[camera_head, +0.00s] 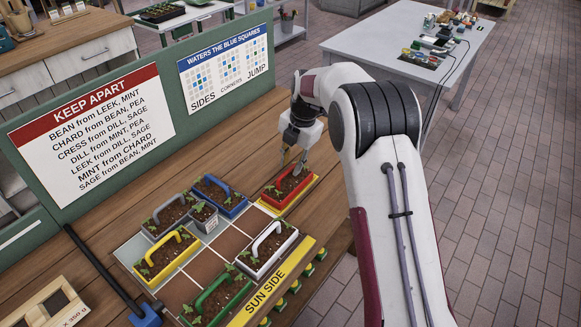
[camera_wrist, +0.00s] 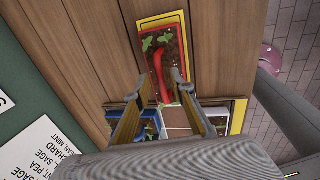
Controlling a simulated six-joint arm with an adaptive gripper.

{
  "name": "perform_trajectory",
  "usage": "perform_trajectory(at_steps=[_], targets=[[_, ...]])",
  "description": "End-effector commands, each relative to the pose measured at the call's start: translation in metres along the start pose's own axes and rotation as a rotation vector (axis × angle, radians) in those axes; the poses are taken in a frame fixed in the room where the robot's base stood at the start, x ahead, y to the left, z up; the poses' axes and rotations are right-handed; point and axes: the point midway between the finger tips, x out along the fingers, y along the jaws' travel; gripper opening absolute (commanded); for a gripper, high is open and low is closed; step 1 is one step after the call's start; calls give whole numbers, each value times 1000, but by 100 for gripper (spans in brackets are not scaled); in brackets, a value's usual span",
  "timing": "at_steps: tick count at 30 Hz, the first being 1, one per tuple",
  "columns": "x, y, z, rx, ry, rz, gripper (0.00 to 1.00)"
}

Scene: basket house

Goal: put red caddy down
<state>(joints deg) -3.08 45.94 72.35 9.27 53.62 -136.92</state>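The red caddy (camera_head: 290,189), a long planter with soil and seedlings, is at the far end of the planting grid, over a yellow-edged pad. It also shows in the wrist view (camera_wrist: 151,49), where its red handle (camera_wrist: 160,72) rises between my fingers. My gripper (camera_head: 292,160) is just above the caddy. In the wrist view my two fingers (camera_wrist: 160,82) are spread apart, one on each side of the handle, with visible gaps. The caddy looks level; its underside is hidden, so contact with the pad cannot be seen.
The grid tray (camera_head: 205,265) holds grey (camera_head: 168,215), blue (camera_head: 220,195), yellow (camera_head: 165,255), white (camera_head: 268,250) and green (camera_head: 217,300) caddies, plus a small pot (camera_head: 204,215). Brown and pale cells lie bare between them. A green board (camera_head: 150,70) with signs stands behind.

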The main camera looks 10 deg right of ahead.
Motion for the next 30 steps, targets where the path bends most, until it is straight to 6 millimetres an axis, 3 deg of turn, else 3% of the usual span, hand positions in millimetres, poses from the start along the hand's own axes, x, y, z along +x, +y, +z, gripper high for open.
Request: perform_trajectory(at_steps=[7,30], targets=[[-14,0,0,0,0,0,24],[-17,-1,-1,10,-1,1,24]])
